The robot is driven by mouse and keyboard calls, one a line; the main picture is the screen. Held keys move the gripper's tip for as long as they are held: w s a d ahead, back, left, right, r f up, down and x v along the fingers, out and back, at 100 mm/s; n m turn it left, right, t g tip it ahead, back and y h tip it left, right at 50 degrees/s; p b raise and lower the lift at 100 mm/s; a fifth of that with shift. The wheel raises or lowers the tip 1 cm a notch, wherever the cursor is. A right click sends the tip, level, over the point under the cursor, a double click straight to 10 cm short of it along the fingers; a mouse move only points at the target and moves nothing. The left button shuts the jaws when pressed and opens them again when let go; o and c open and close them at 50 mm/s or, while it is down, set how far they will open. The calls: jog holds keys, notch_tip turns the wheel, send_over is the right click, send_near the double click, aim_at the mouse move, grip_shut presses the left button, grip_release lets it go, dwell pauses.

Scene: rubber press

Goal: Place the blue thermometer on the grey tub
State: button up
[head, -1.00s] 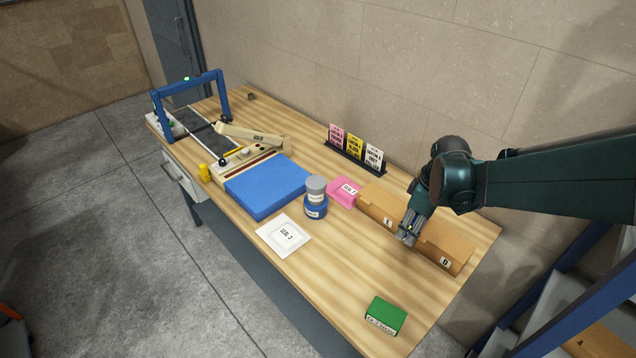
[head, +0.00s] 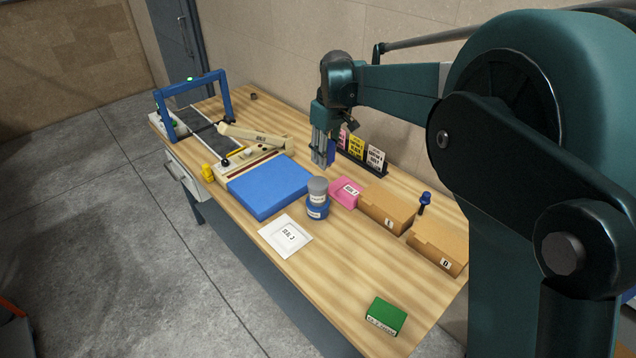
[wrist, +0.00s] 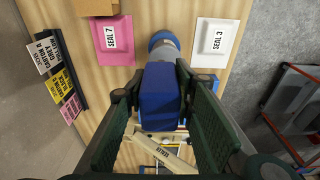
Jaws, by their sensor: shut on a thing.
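My gripper (head: 319,163) is shut on a blue boxy thing (head: 331,152), which I take to be the blue thermometer. It also shows between the fingers in the wrist view (wrist: 160,95). My gripper holds it above the table, behind the grey tub and apart from it. The grey tub (head: 317,185) stands upright on a blue tub (head: 317,210) at mid-table. In the wrist view the grey tub (wrist: 168,52) is partly hidden behind the held thing.
A blue pad (head: 268,188) lies left of the tubs. A card rack (head: 362,160) is behind. A blue-topped stamp-like thing (head: 424,202) stands behind the cartons. The front right table is mostly clear.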

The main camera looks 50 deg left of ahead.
jog(key=shift+s+a+r, duration=0.3)
jog(key=shift+a, duration=0.3)
jog(key=shift+s+a+r, duration=0.25)
jog(key=shift+a, duration=0.3)
jog(key=shift+f, duration=0.15)
send_over(317, 182)
jog(key=shift+d+f, duration=0.2)
jog(key=shift+f, duration=2.8)
jog(key=shift+f+p, duration=0.35)
jog(key=shift+f, duration=1.55)
jog(key=shift+f, duration=0.1)
jog(key=o, duration=1)
jog(key=shift+o, duration=0.2)
